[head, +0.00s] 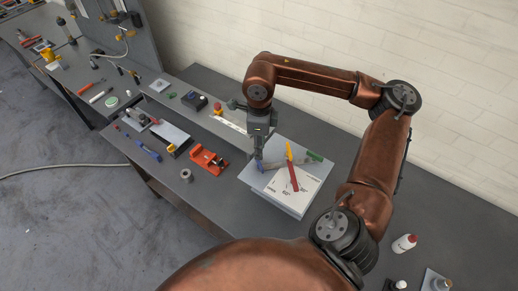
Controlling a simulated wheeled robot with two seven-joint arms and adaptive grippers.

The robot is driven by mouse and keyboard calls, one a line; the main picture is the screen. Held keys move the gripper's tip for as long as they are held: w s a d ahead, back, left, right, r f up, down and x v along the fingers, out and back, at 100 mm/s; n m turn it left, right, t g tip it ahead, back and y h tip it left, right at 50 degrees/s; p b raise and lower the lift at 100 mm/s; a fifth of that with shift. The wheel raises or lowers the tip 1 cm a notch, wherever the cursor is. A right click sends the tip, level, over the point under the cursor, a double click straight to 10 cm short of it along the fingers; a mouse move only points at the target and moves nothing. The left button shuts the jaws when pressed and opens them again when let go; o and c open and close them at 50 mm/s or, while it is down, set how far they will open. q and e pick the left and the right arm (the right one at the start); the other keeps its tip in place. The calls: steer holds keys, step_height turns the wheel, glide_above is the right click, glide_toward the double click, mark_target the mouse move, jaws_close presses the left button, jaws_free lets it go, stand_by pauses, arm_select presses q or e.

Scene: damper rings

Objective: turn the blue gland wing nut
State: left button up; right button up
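A small blue part (260,166), which looks like the blue gland wing nut, is at the left end of a grey cylinder-like body (274,165) on a pale board (268,203). My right gripper (259,155) points down right at the blue part, its fingertips at or just above it. I cannot tell whether they touch it, and the fingers are too small to show if they are open or shut. A green part (314,157) is at the body's right end. A yellow and red lever-like piece (293,178) crosses the board. My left gripper is not in view.
An orange vise-like tool (209,160) and a grey ring (186,175) lie left of the board on the dark bench (222,205). A white and red bottle (404,243) stands at the lower right. The bench right of the board is mostly clear.

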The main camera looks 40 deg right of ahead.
mark_target(260, 163)
steer(key=m, duration=0.7)
steer(key=shift+f+m+b, duration=0.15)
steer(key=shift+m+b, duration=0.15)
steer(key=m, duration=0.6)
steer(key=shift+f, duration=0.1)
steer(key=shift+f+b, duration=2.1)
steer(key=shift+f, duration=1.35)
steer(key=shift+c, duration=0.3)
jaws_close()
steer(key=shift+r, duration=0.1)
